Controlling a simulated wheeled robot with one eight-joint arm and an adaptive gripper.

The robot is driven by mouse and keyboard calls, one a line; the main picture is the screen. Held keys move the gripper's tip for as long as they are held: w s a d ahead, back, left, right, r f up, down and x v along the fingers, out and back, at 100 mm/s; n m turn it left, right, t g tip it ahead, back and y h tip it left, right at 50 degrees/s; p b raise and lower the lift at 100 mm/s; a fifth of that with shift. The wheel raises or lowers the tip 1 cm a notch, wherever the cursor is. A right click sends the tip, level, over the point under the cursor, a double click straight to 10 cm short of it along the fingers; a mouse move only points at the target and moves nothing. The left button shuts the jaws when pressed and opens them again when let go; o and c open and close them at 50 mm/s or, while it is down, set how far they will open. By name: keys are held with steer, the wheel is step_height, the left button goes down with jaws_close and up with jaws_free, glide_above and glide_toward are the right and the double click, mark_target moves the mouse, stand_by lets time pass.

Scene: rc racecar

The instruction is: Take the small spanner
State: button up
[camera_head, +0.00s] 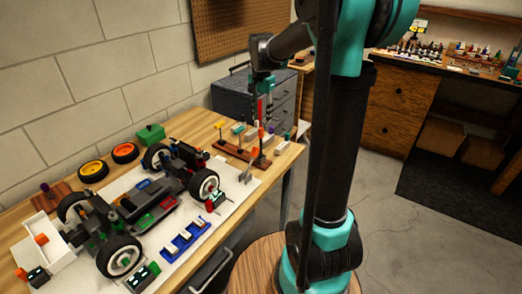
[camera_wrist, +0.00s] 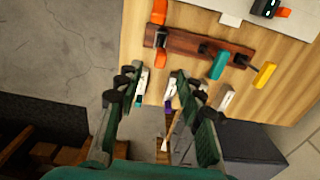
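My gripper (camera_wrist: 160,98) is open, its two fingers wide apart over the table's edge in the wrist view. Between the fingers are a small pale block (camera_wrist: 143,80) near the left finger and a pale piece with a purple part (camera_wrist: 172,100) near the right finger. I cannot tell whether either is the small spanner. A brown tool rack (camera_wrist: 187,45) lies beyond the fingertips, with orange, teal and yellow handles on it. In the head view my gripper (camera_head: 263,92) points down above the table's far end, and the rack (camera_head: 236,152) stands below it.
The racecar (camera_head: 140,205) fills the white mat on the wooden table. A grey drawer cabinet (camera_head: 284,98) stands beyond the table's far end.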

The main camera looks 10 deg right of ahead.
mark_target(261, 128)
steer(key=shift+s+a+f, duration=0.1)
steer(key=shift+a+f, duration=0.05)
steer(key=shift+f, duration=3.25)
jaws_close()
